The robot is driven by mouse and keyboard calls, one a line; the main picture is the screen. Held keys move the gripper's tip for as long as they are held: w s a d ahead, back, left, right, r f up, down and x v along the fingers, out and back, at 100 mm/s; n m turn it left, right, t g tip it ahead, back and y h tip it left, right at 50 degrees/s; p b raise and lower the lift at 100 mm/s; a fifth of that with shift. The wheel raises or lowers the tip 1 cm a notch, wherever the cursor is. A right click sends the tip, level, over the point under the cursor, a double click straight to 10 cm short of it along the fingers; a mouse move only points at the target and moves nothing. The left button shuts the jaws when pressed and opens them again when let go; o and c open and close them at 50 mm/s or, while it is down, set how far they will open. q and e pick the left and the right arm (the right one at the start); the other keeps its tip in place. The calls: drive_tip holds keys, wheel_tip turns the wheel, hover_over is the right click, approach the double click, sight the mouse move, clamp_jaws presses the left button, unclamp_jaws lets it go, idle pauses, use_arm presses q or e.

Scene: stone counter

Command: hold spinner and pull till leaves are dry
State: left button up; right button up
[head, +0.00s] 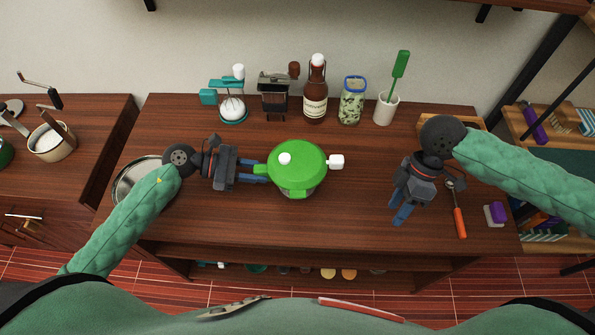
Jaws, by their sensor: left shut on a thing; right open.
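The salad spinner (298,168) stands upright on the wooden counter near its middle, with a bright green lid and a white knob on top. A white pull handle (336,161) sticks out at its right side. Any leaves inside are hidden by the lid. My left gripper (262,174) reaches in from the left and is shut on the spinner's left edge, on a green part there. My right gripper (398,216) is open and empty above the counter, to the right of the spinner and its handle, pointing down toward the front.
Along the back stand a teal-and-white device (232,108), a dark grinder (275,97), a brown bottle (315,95), a jar (351,100) and a white cup (385,108). An orange-handled tool (460,222) lies right of my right gripper. A metal pan (137,180) lies at left.

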sight(339, 158)
drive_tip(key=w+a+r+n+t+y, duration=0.2)
drive_tip(key=w+a+r+t, duration=0.2)
drive_tip(key=w+a+r, duration=0.7)
drive_tip(key=shift+w+d+f+x, duration=0.1)
drive_tip(key=shift+d+x, duration=0.15)
drive_tip(key=shift+x, duration=1.2)
drive_tip(key=shift+w+d+f+x, duration=0.15)
drive_tip(key=shift+d+x, duration=0.05)
drive_tip(key=shift+x, duration=1.25)
drive_tip(key=shift+w+d+f+x, duration=0.1)
drive_tip(key=shift+d+x, duration=0.15)
drive_tip(key=shift+x, duration=1.2)
